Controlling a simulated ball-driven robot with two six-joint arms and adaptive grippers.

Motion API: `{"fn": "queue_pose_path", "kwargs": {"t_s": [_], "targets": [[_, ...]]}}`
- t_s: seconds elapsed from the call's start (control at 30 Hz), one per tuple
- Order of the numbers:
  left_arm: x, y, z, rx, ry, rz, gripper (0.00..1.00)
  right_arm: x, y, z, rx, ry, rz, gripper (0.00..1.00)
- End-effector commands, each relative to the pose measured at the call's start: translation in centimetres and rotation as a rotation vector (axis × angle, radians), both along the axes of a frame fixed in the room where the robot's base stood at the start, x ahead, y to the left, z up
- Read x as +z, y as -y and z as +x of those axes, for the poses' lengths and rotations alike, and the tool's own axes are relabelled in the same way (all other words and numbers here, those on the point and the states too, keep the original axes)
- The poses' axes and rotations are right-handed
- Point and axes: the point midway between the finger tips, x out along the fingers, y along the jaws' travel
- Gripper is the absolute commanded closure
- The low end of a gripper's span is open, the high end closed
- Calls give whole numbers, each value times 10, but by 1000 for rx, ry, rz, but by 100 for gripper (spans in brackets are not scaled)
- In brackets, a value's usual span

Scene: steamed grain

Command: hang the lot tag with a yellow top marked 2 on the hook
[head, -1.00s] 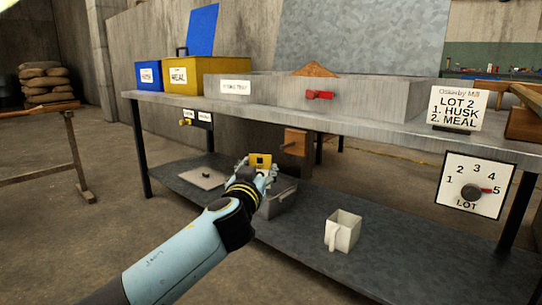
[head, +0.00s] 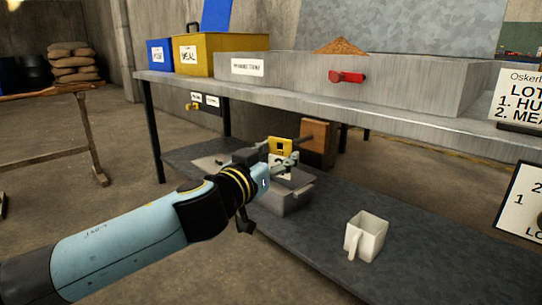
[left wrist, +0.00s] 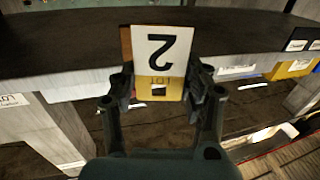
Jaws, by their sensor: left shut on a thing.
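The lot tag (head: 280,147) has a yellow top with a small dark hole and a white lower part. In the left wrist view the tag (left wrist: 158,50) appears upside down, with a large 2. My left gripper (head: 282,163) is shut on it; in the wrist view a finger of this gripper (left wrist: 160,88) stands on each side. A wooden block (head: 318,147) under the bench carries a dark peg, the hook (head: 305,137), pointing left. The tag is close beside the hook; I cannot tell whether they touch. My right gripper is not in view.
A grey bin (head: 288,195) stands on the lower shelf (head: 300,240) below my left gripper. A white square cup (head: 366,236) stands to the right. The upper bench edge (head: 390,122) runs above. Blue (head: 160,56) and yellow (head: 215,50) boxes stand on the bench.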

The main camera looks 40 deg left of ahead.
Motion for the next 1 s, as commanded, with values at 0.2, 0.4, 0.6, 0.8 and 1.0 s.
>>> {"fn": "queue_pose_path", "kwargs": {"t_s": [0.2,0.4,0.6,0.8,1.0], "targets": [[1,2,15,1,3,-3,69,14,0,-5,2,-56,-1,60],[0,2,28,1,2,-2,69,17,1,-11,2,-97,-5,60],[-1,3,41,0,3,-1,69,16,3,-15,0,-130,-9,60],[-1,5,55,-1,2,-1,69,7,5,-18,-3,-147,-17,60],[-2,6,67,0,2,-1,69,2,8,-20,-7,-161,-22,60]]}}
